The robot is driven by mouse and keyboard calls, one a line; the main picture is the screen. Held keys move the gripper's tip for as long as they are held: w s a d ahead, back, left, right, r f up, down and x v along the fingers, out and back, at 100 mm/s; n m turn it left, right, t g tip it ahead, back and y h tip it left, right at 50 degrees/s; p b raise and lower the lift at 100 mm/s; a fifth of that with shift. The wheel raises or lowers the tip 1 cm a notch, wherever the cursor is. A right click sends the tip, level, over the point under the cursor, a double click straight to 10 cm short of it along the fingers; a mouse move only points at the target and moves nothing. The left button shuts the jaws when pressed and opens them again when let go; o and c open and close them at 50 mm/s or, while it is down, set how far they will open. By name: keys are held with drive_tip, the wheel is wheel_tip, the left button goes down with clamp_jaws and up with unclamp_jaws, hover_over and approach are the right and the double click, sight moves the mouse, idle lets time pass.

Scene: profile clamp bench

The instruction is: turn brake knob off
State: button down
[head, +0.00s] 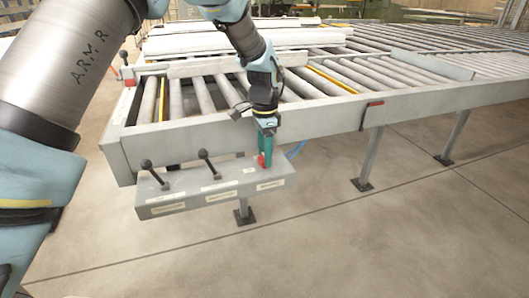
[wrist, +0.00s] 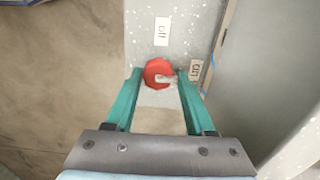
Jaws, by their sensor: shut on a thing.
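The brake knob (wrist: 153,68) is a red round knob on a grey panel, between my fingertips in the wrist view. A pale pointer mark on it points right, towards a small label (wrist: 195,70) that seems to read "on". A label reading "off" (wrist: 162,31) lies above the knob in that view. My gripper (wrist: 158,76) has teal fingers, one on each side of the knob, and is shut on it. In the head view my gripper (head: 265,146) reaches down to the red knob (head: 262,161) at the right end of the control box, mostly hidden by the fingers.
The grey control box (head: 215,196) carries two black-knobbed levers (head: 203,154) (head: 147,164) left of my gripper. A roller conveyor (head: 235,126) with grey side rails stands behind it. The floor (head: 380,220) in front is clear.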

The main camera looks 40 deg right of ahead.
drive_tip(key=shift+n, duration=0.3)
drive_tip(key=n+b, duration=0.1)
drive_tip(key=n, duration=0.2)
drive_tip(key=shift+n, duration=0.4)
drive_tip(key=n, duration=0.4)
drive_tip(key=shift+n, duration=0.3)
drive_tip(key=n, duration=0.8)
drive_tip(key=shift+a+r+n, duration=0.1)
drive_tip(key=shift+n, duration=0.5)
drive_tip(key=shift+c, duration=1.3)
unclamp_jaws()
